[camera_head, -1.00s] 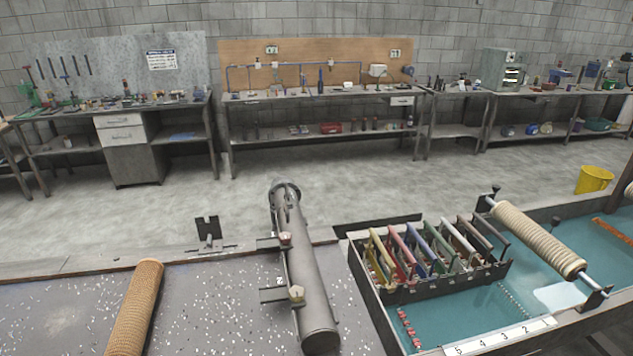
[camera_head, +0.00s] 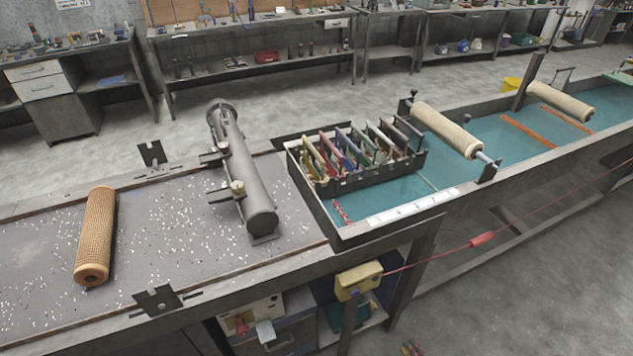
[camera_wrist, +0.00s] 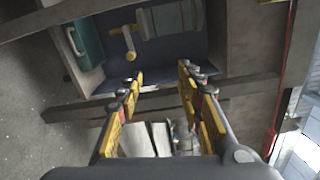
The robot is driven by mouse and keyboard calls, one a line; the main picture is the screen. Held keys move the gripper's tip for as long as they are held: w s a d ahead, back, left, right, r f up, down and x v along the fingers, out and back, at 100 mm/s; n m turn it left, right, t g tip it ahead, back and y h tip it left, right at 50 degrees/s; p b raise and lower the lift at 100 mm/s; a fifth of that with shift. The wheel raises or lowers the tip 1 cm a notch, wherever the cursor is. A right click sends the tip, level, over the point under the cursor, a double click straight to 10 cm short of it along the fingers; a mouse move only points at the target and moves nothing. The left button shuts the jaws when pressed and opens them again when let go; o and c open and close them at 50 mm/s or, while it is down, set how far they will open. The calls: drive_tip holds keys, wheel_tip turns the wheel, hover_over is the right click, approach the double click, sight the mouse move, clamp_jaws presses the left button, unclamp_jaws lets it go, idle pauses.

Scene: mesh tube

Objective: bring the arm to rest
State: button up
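My gripper (camera_wrist: 158,90) shows in the wrist view with its two yellow-padded fingers spread well apart. It is open and nothing is between the fingertips. Past the fingers are a shelf or drawer space (camera_wrist: 165,62) under a bench and a yellow-and-white tool-like thing (camera_wrist: 130,42). My arm and gripper do not show in the head view. An orange mesh tube (camera_head: 96,238) lies on the speckled bench top (camera_head: 165,225), left of a grey metal cylinder (camera_head: 243,175) with clamps.
A long trough (camera_head: 400,190) with a teal bed holds a rack of coloured-handled tools (camera_head: 355,155) and a cream roller (camera_head: 447,130). A yellow box (camera_head: 358,280) sits at the bench's front edge, with a red cord (camera_head: 480,240). Open floor (camera_head: 540,270) lies at the front right.

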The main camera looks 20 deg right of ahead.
drive_tip(key=s+a+f+n+g, duration=0.1)
drive_tip(key=s+f+g, duration=0.15)
drive_tip(key=f, duration=0.35)
drive_tip(key=s+a+f+n+g, duration=0.1)
drive_tip(key=f+n+g, duration=0.1)
drive_tip(key=f+g, duration=0.3)
drive_tip(key=s+d+f+n+g, duration=0.2)
drive_tip(key=s+d+g, duration=0.45)
drive_tip(key=s, duration=0.35)
drive_tip(key=s+d+r+n+g, duration=0.2)
drive_tip(key=s+d+r+g, duration=0.1)
drive_tip(key=d+r, duration=0.5)
drive_tip(key=w+d+r+n+g+h, duration=0.1)
drive_tip(key=w+r+n+g, duration=0.15)
drive_tip(key=r, duration=1.55)
drive_tip(key=w+a+r+n+b, duration=0.1)
drive_tip(key=w+a+r, duration=0.3)
drive_tip(key=r, duration=0.4)
drive_tip(key=w+a+r, duration=0.4)
drive_tip(key=r, duration=0.4)
drive_tip(key=w+a+r+n+b, duration=0.1)
drive_tip(key=w+a+r, duration=0.35)
drive_tip(key=r, duration=0.35)
drive_tip(key=w+a+r+n+t, duration=0.3)
drive_tip(key=a+r+n+t, duration=0.4)
drive_tip(key=a+r, duration=1.6)
drive_tip(key=a+b, duration=0.1)
drive_tip(key=a, duration=0.3)
drive_tip(key=shift+w+h, duration=0.2)
drive_tip(key=shift+h, duration=0.1)
